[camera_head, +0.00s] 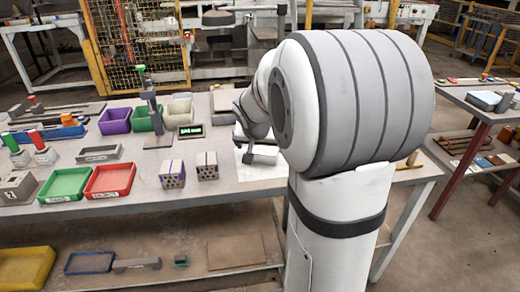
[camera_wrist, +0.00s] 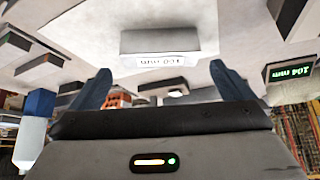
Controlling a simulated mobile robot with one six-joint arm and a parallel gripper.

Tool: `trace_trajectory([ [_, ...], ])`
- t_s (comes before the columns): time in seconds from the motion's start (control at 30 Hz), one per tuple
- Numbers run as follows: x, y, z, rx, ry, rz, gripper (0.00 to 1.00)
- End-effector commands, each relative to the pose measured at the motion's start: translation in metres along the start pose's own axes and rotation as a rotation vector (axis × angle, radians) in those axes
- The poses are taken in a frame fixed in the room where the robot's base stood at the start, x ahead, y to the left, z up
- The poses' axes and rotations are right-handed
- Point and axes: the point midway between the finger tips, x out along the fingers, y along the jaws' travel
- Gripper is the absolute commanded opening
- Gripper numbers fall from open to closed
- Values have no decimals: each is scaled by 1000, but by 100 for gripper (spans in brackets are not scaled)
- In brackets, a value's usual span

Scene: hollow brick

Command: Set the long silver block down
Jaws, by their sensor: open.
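A grey, silver-looking block (camera_wrist: 160,41) with a white label on its near face lies on a white sheet (camera_wrist: 235,28) in the wrist view. I take it to be the long silver block. My gripper (camera_wrist: 160,69) is open, its two fingers apart on either side of and short of the block, with a visible gap and no contact. In the head view the block (camera_head: 262,158) rests on the white sheet (camera_head: 272,171), just below my gripper (camera_head: 245,142). My arm hides part of the sheet and the bench behind it there.
A green-lit display (camera_head: 190,131) stands left of the sheet. The bench's front strip is clear.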

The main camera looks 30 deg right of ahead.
Motion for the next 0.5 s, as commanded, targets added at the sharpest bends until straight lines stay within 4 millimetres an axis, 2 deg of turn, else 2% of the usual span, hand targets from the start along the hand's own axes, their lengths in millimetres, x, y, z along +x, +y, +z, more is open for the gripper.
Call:
trace_trajectory([
  [0.03, -14, -1, -1, 0, 4, -3, 100],
  [0.2, -48, -1, 0, 0, 2, -3, 100],
  [0.4, -70, -1, 1, -1, 0, -2, 100],
  [0.47, -74, -1, 7, -15, -10, -4, 100],
  [0.5, -79, -2, 16, -33, -26, -9, 100],
])
